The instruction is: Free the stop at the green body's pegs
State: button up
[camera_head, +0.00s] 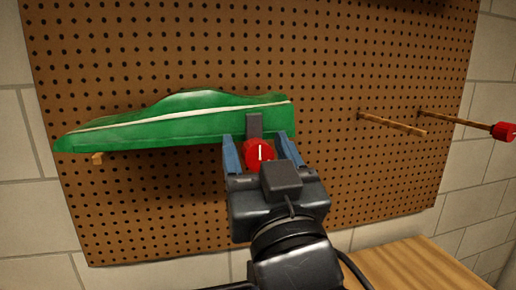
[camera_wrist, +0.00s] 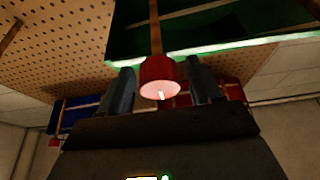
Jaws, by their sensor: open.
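The green body (camera_head: 185,118), a car-shaped shell with a white stripe, rests against the pegboard on pegs. In the wrist view its dark green underside (camera_wrist: 220,25) fills the top. A red stop (camera_head: 259,152) with a white mark sits on the end of a wooden peg below the body's right part. The stop also shows in the wrist view (camera_wrist: 159,78), its end face toward the camera. My gripper (camera_head: 259,148) is open, with one blue finger on either side of the stop. In the wrist view, gaps show between the stop and the fingers.
The brown pegboard (camera_head: 370,60) fills the back. A wooden surface (camera_head: 410,265) lies at the lower right. Blue (camera_wrist: 78,113) and red shapes show behind my gripper in the wrist view.

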jog(key=shift+c, duration=0.2)
jog(key=c, duration=0.9)
